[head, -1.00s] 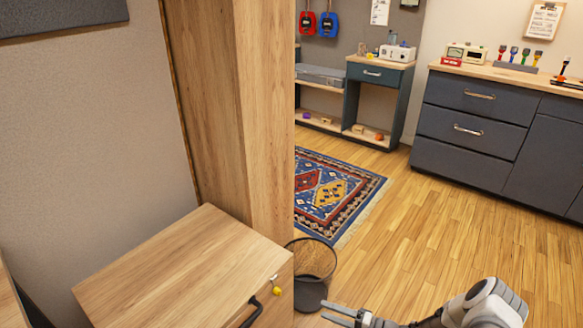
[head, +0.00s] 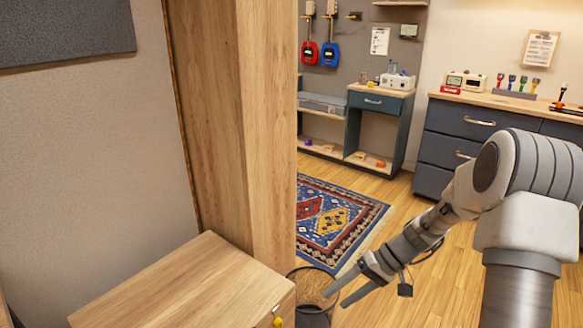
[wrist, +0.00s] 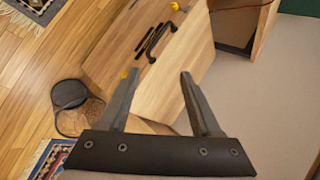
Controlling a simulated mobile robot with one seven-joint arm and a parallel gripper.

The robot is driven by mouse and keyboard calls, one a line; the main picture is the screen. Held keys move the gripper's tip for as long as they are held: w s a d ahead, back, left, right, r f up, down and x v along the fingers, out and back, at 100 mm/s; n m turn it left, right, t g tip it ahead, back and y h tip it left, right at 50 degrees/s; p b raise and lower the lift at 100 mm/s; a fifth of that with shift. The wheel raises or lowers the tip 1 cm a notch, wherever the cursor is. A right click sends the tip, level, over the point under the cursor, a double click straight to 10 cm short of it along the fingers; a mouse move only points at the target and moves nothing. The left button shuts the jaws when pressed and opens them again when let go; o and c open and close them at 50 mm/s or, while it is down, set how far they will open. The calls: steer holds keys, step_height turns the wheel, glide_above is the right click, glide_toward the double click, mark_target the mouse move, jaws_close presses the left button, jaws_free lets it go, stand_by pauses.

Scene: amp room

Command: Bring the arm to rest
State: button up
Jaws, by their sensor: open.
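My gripper (head: 335,297) shows at the lower middle of the head view, with its two fingers apart and nothing between them. It points left and down, in front of the mesh waste basket (head: 312,282) and right of the wooden cabinet. My arm is raised and bent, filling the right side of the head view. In the wrist view my gripper (wrist: 160,75) is open and empty, its fingers pointing towards the wooden cabinet (wrist: 155,90) with its black handle (wrist: 155,40).
A wooden cabinet (head: 185,285) stands at lower left beside a tall wooden panel (head: 225,120). A patterned rug (head: 335,220) lies on the floor beyond the basket. Dark drawers (head: 470,120) stand at the back right. Open floor (head: 415,285) lies between.

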steer(key=s+d+r+m+t+h, duration=0.15)
steer(key=s+r+t+h, duration=0.65)
steer(key=s+r, duration=1.4)
step_height(320, 180, up, 17)
steer(key=w+g+h+p, duration=0.1)
steer(key=p, duration=1.6)
steer(key=shift+w+d+r, duration=0.2)
steer(key=shift+d, duration=0.2)
steer(key=shift+c, duration=0.2)
steer(key=shift+c, duration=1)
steer(key=shift+a+n, duration=0.15)
steer(key=shift+n, duration=0.1)
